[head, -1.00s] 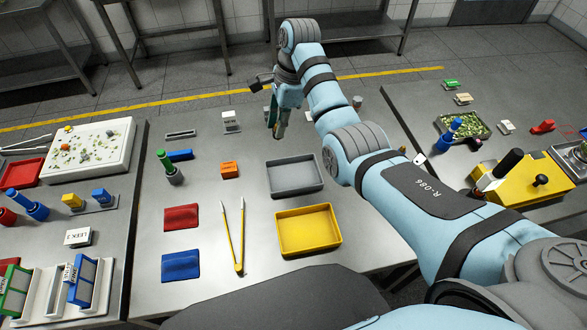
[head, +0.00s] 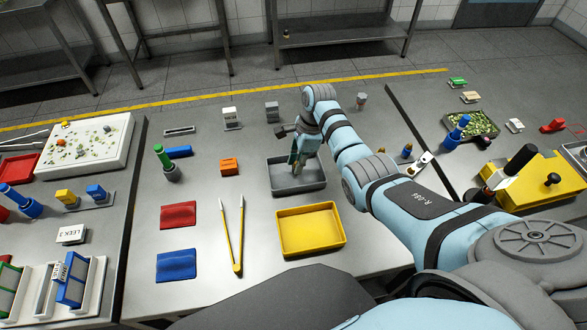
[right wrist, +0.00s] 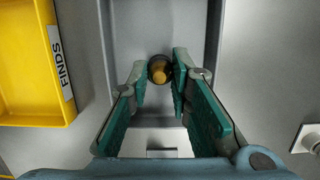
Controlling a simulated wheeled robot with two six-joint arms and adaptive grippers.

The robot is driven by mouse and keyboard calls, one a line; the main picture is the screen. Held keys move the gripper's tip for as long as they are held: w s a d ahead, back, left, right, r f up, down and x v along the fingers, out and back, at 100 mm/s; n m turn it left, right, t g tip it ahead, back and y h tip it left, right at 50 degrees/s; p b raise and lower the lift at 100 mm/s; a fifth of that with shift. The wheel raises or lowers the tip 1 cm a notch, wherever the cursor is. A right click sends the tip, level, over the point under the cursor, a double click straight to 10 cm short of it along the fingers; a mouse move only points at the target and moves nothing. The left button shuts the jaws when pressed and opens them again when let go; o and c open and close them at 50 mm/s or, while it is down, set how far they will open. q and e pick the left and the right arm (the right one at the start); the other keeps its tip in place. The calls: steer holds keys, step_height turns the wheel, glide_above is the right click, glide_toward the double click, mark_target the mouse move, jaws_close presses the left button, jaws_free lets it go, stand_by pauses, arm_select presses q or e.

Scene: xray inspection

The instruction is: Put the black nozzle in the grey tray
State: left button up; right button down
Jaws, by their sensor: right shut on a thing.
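The grey tray (head: 298,193) lies on the middle table, behind the yellow tray. My right gripper (head: 297,165) points down over the grey tray. In the right wrist view my right gripper (right wrist: 159,78) is shut on a small round piece with a dark rim and a brass-coloured middle, which I take for the black nozzle (right wrist: 159,69). It is seen end-on, inside the outline of the grey tray (right wrist: 214,50). The head view hides it behind the fingers, and I cannot tell whether it touches the tray floor. My left gripper is not in view.
The yellow tray (head: 310,247), labelled FINDS, stands in front of the grey tray. Tweezers (head: 232,238) and red (head: 178,215) and blue (head: 176,265) pouches lie left of it. An orange block (head: 229,166) sits left of the grey tray.

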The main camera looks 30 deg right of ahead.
steer(key=shift+a+r+p, duration=0.1)
steer(key=shift+a+p, duration=0.05)
steer(key=shift+p, duration=0.15)
steer(key=c, duration=1.5)
jaws_free()
steer(key=shift+w, duration=0.15)
steer(key=shift+o, duration=0.2)
steer(key=p+v, duration=0.2)
steer(key=v, duration=1)
steer(key=shift+a, duration=0.1)
